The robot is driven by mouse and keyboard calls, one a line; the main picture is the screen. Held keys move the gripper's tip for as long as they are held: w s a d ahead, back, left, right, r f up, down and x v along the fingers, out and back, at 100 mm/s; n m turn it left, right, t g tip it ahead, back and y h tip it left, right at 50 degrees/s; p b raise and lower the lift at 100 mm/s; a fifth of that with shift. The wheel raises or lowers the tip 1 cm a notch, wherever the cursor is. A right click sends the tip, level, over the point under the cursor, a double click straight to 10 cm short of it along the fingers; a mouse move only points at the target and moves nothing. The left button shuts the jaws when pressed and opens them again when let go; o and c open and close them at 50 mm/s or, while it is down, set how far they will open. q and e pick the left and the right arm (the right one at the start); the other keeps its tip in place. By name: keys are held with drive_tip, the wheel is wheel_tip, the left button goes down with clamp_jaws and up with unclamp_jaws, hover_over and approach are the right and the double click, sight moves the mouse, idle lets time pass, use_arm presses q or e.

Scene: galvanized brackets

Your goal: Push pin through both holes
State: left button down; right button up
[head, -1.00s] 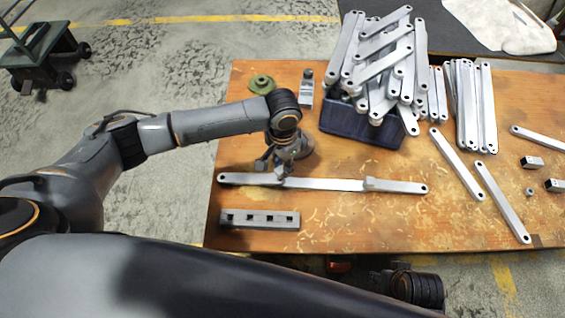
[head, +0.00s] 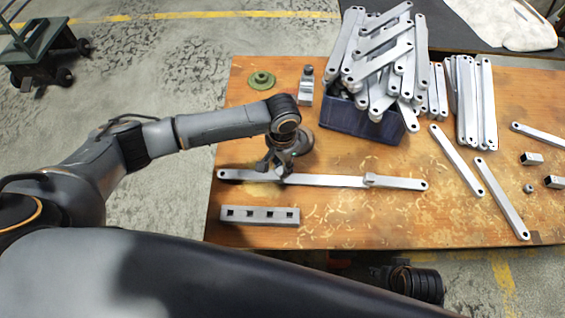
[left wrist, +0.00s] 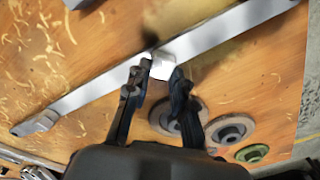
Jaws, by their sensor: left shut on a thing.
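A long line of flat galvanized brackets (head: 325,181) lies across the front of the table, with a raised overlap (head: 370,181) toward its right end. It shows as a diagonal bar in the left wrist view (left wrist: 100,88). My left gripper (head: 275,168) is over its left part. In the left wrist view my left gripper (left wrist: 158,72) is shut on a small pale metal piece (left wrist: 162,67), right at the bar. I cannot tell if this piece is the pin, or whether it is in a hole. The fingers hide the contact. My right gripper is not in view.
A block with several square holes (head: 260,215) lies in front of the bar. A dark blue crate (head: 360,122) heaped with brackets stands behind. Loose brackets (head: 502,198) and small blocks (head: 531,159) lie at right. A green disc (head: 262,79) lies at back left.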

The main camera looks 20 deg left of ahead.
use_arm(q)
drive_tip(key=shift+f, duration=0.35)
idle(0.3)
drive_tip(key=c, duration=1.1)
unclamp_jaws()
drive_tip(key=shift+o, duration=0.2)
drive_tip(key=shift+r, duration=0.15)
wheel_tip(320, 180, up, 12)
drive_tip(key=shift+s+f, duration=0.1)
drive_tip(key=shift+f, duration=0.1)
